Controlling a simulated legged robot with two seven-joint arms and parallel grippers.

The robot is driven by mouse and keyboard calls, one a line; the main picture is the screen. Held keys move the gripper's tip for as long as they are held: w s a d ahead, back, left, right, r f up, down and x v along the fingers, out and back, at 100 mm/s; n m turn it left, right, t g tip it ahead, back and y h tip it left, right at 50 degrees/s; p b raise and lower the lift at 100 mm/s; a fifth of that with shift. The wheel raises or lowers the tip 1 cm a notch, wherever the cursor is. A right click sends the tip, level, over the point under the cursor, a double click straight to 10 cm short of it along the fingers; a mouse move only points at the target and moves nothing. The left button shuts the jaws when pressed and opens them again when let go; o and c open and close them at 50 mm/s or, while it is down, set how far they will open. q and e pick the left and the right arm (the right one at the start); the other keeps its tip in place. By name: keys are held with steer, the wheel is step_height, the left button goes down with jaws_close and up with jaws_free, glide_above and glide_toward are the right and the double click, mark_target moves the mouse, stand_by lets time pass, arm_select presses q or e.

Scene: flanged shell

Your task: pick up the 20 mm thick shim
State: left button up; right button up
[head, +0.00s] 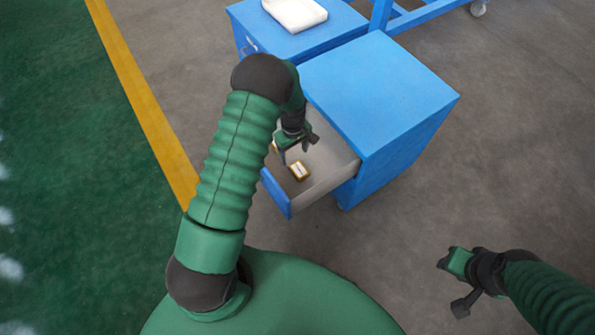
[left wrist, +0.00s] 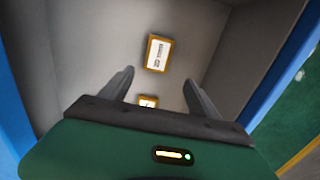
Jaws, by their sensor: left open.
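Two small amber-edged blocks with white labels lie in the open drawer; I cannot read the labels or tell which is the 20 mm shim. One block (head: 299,171) lies towards the drawer front and the other (head: 274,147) is partly hidden by my left arm. In the left wrist view one block (left wrist: 157,53) lies beyond the fingertips, and the other (left wrist: 147,101) is between the fingers, partly cut off by the gripper body. My left gripper (head: 297,147) is open and empty, over the drawer. My right gripper (head: 452,285) is spread open and empty, above the floor at lower right.
The grey drawer (head: 335,165) with its blue front is pulled out of a blue cabinet (head: 380,85). Its walls stand close around my left gripper. A second blue cabinet (head: 290,42) carries a white tray (head: 295,13). The floor at right is clear.

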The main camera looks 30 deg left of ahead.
mark_target(298, 169)
arm_select(q)
steer(key=f, duration=0.3)
steer(key=shift+d+f+b, duration=0.15)
steer(key=shift+d+b, duration=0.15)
steer(key=shift+d, duration=0.1)
steer(key=shift+d+f+b, duration=0.6)
steer(key=shift+d+f, duration=0.35)
steer(key=shift+d, duration=0.3)
steer(key=shift+a+f+b, duration=0.1)
steer(key=shift+f+b, duration=0.2)
steer(key=shift+f, duration=0.65)
steer(key=shift+a+f, duration=0.7)
steer(key=shift+f, duration=0.15)
steer(key=shift+a+r, duration=0.1)
steer(key=shift+d+r, duration=0.15)
steer(key=shift+d, duration=0.3)
steer(key=c, duration=0.8)
steer(key=shift+c, duration=1.4)
steer(key=shift+a, duration=0.25)
jaws_close()
arm_select(e)
steer(key=f, duration=0.1)
steer(key=d+f, duration=0.1)
steer(key=f, duration=0.1)
steer(key=shift+s, duration=0.15)
